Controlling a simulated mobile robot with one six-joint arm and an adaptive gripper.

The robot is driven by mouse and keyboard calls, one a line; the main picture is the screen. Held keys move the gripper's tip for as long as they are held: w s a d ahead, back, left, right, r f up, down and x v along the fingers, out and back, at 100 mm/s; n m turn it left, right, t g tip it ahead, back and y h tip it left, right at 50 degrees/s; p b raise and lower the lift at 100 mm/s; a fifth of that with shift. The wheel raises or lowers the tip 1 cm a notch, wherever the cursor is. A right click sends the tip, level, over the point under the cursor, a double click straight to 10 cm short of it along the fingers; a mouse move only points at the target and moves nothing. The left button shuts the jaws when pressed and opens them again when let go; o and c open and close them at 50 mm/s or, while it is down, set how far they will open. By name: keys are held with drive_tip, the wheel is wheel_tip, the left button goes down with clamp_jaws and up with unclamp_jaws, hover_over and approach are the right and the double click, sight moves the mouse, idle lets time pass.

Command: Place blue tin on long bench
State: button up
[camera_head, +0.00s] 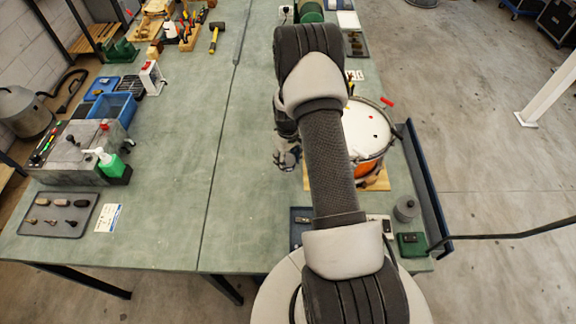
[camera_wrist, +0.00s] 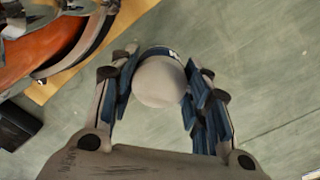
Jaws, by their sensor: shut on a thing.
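My gripper (camera_wrist: 161,76) is shut on a round tin (camera_wrist: 158,84) in the wrist view. The tin has a pale grey round face and a dark blue rim at its far side. The fingers press on it from both sides. In the head view my gripper (camera_head: 287,158) hangs left of the drum, partly behind my arm, and the tin is hard to make out there. The long bench (camera_head: 170,200) has a green top and lies below the gripper. I cannot tell whether the tin touches it.
An orange drum (camera_head: 368,130) on a wooden board stands right of the gripper. The bench middle is clear. A dark rail (camera_head: 425,190) runs along the right edge.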

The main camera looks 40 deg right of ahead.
sight(288, 166)
drive_tip(key=shift+f, duration=1.7)
drive_tip(key=shift+f+b, duration=0.2)
drive_tip(key=shift+b, duration=0.2)
drive_tip(key=o, duration=1.1)
drive_tip(key=shift+r, duration=0.1)
